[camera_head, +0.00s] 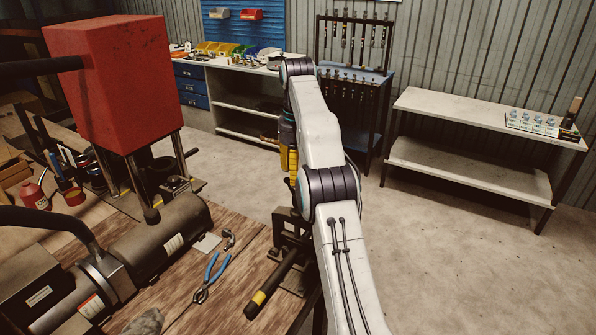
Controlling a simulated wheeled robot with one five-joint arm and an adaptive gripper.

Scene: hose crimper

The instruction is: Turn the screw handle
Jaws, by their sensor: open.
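A dark bar handle with a yellow band near its lower end (270,284) lies at a slant by the right edge of the wooden workbench. I take it for the screw handle. It meets a black metal clamp-like fixture (293,232), which my arm partly covers. My white arm rises from the bottom and bends down at its far joint. My gripper (291,184) hangs from there, above the fixture and apart from the bar handle. It is open. Its fingertips are small and partly hidden by my arm, so its exact gap to the fixture is unclear.
Blue-handled pliers (212,276) and a small metal fitting (229,239) lie left of the handle. A large red box-shaped machine part (110,80) and a dark motor (165,235) fill the left. A white shelf table (480,120) stands right, with open floor before it.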

